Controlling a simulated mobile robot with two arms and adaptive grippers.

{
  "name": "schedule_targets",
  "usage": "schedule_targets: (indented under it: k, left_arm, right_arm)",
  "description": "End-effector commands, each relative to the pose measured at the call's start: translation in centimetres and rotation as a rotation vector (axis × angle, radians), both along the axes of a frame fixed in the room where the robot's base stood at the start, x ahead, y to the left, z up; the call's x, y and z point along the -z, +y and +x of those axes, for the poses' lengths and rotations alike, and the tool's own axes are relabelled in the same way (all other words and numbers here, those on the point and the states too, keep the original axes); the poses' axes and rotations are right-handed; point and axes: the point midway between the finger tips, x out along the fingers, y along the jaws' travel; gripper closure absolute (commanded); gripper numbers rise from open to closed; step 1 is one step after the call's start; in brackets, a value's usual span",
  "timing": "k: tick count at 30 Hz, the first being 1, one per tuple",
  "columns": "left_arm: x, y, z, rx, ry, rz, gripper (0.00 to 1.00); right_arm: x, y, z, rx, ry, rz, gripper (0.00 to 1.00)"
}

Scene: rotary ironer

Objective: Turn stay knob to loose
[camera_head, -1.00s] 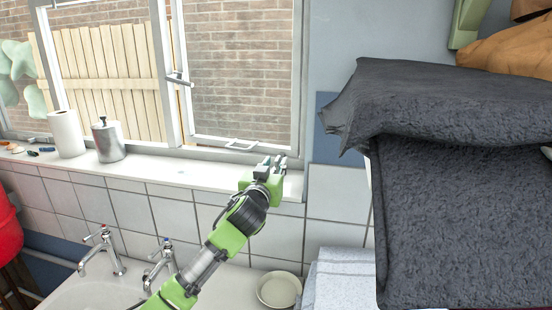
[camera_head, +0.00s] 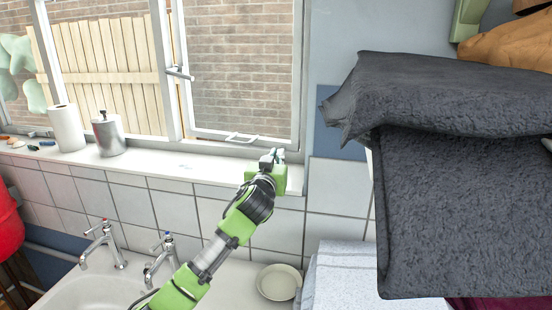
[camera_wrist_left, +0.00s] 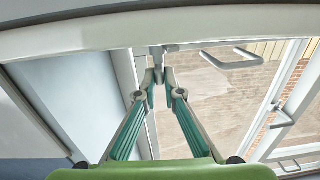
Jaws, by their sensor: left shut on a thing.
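My left gripper (camera_head: 272,157) is at the right end of the window sill, close to the lower right corner of the window. In the left wrist view its fingers (camera_wrist_left: 159,77) come together on a small grey piece, which I take to be the stay knob (camera_wrist_left: 157,57), under the window frame. The fingertips cover part of it, and its turned position cannot be told. In the head view my gripper hides the knob. My right gripper is not in view.
A pale looped window handle (camera_head: 241,138) is left of my gripper. A paper roll (camera_head: 67,128) and a metal canister (camera_head: 108,134) stand farther left on the sill (camera_head: 175,173). Dark folded towels (camera_head: 460,215) fill the right side. Taps (camera_head: 103,245) and a bowl (camera_head: 278,282) are below.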

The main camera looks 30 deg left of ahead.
Motion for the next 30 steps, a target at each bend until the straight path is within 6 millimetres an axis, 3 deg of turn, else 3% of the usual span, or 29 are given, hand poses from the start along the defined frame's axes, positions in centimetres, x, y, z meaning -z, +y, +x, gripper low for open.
schedule_targets:
  k: [12,27,30]
  left_arm:
    - [0.4,-0.6,0.4,-0.275,-0.006,-0.006,1.0]
    - [-0.2,-0.6,0.3,-0.344,-0.003,-0.001,1.0]
    - [-0.2,-0.6,0.3,-0.344,-0.003,-0.001,0.75]
  right_arm:
    - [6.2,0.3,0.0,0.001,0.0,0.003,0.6]
    - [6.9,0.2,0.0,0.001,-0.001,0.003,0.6]
    - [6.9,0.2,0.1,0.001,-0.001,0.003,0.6]
